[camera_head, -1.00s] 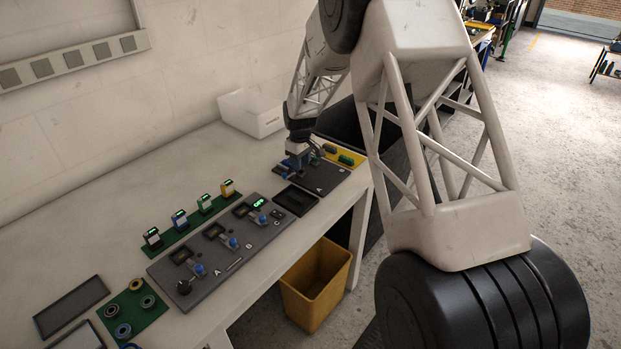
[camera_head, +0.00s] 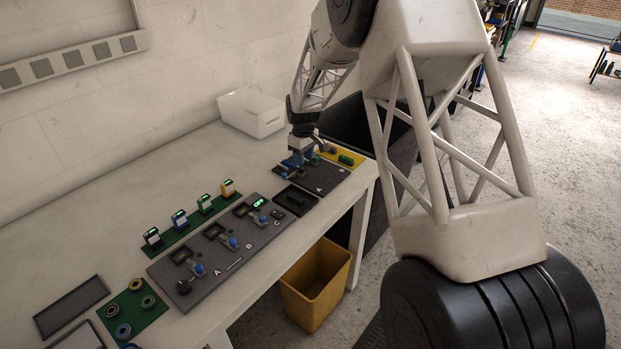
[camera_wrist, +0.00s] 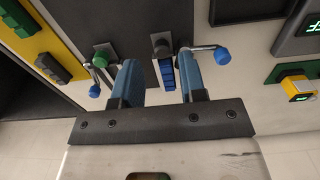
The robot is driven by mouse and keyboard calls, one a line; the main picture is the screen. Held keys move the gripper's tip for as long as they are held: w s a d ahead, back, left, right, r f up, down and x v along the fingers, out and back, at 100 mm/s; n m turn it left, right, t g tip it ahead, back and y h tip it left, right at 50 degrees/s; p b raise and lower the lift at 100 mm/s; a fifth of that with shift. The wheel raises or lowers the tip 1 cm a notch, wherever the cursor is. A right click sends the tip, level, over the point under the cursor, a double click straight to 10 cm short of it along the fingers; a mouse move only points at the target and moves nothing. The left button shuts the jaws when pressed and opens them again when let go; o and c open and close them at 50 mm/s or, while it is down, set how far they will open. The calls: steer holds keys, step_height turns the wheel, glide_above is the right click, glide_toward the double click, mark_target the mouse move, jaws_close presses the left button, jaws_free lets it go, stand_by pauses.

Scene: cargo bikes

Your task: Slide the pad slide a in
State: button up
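My gripper (camera_head: 297,160) is low over the dark plate marked A (camera_head: 320,189) at the right end of the bench. In the wrist view its two blue fingers (camera_wrist: 158,62) stand apart, one on each side of a narrow blue ridged block (camera_wrist: 167,74) with a grey top. Gaps show between the block and the fingers. A metal lever with a blue knob (camera_wrist: 222,55) lies right of the fingers. Another blue knob (camera_wrist: 94,90) and a green knob (camera_wrist: 100,61) lie left. Which part is slide a cannot be told for certain; no label shows near the fingers.
A black tray (camera_head: 311,203) lies left. A control panel with levers (camera_head: 222,243) stands further left. A white box (camera_head: 236,108) stands behind. A yellow bin (camera_head: 317,282) stands on the floor.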

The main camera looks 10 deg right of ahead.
steer(key=shift+s+d+r, duration=0.6)
steer(key=shift+s+d, duration=0.25)
steer(key=shift+s+d+r, duration=0.55)
steer(key=shift+s+d, duration=0.3)
steer(key=s+d+r+m+t, duration=0.1)
steer(key=s+d+r+m, duration=0.1)
steer(key=s+r, duration=0.85)
steer(key=s+d+r+m, duration=0.3)
steer(key=s+r, duration=0.5)
steer(key=s, duration=0.6)
steer(key=s+d+r+m+t, duration=0.1)
steer(key=s+m, duration=0.3)
steer(key=s, duration=2.3)
steer(key=shift+s+d+r+t, duration=0.3)
steer(key=shift+d, duration=0.3)
